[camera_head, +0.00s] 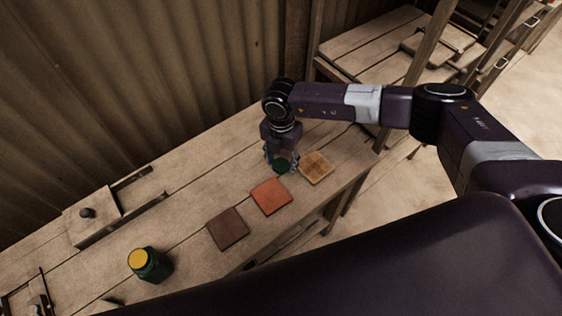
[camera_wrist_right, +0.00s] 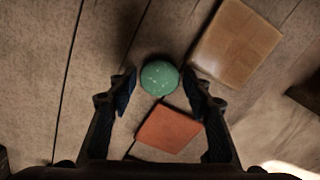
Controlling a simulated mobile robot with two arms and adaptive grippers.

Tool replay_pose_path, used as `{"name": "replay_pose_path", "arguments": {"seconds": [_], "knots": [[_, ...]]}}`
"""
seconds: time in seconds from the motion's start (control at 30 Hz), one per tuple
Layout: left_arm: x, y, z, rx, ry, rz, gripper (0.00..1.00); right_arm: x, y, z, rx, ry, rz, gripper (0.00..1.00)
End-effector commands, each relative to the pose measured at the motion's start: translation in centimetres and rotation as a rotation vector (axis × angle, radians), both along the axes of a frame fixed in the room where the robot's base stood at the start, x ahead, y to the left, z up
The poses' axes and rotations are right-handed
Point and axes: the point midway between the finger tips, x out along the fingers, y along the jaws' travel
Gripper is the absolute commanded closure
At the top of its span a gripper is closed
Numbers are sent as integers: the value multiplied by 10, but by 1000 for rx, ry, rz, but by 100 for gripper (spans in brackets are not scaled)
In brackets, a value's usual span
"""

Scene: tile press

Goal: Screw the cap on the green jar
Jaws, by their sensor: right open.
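The green jar (camera_head: 152,268) stands upright on the wooden bench at the lower left of the head view. It is dark green with a yellow top; I cannot tell whether that is its contents or a cover. A small round green piece (camera_wrist_right: 160,78), seemingly the cap, lies on the bench, far to the right of the jar. My right gripper (camera_head: 282,164) is over this piece and open. In the right wrist view its fingertips stand on either side of the piece with gaps visible. My left gripper is not in view.
A tan patterned tile (camera_head: 316,167), an orange tile (camera_head: 271,196) and a brown tile (camera_head: 227,229) lie along the bench's front side. A wooden fixture with a dark knob (camera_head: 87,213) is at the back left. Bare bench lies between the fixture and the tiles.

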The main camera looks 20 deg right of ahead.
Motion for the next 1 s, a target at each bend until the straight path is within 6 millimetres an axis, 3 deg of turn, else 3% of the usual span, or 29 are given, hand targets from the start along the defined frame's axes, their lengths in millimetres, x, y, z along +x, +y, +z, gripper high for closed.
{"name": "replay_pose_path", "arguments": {"seconds": [0.33,0.5,1.0], "knots": [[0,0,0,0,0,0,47,0,0,-2,1,-1,1,54],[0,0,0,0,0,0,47,0,0,-2,1,-1,1,71],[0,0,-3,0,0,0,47,1,0,6,2,-2,1,71]]}}
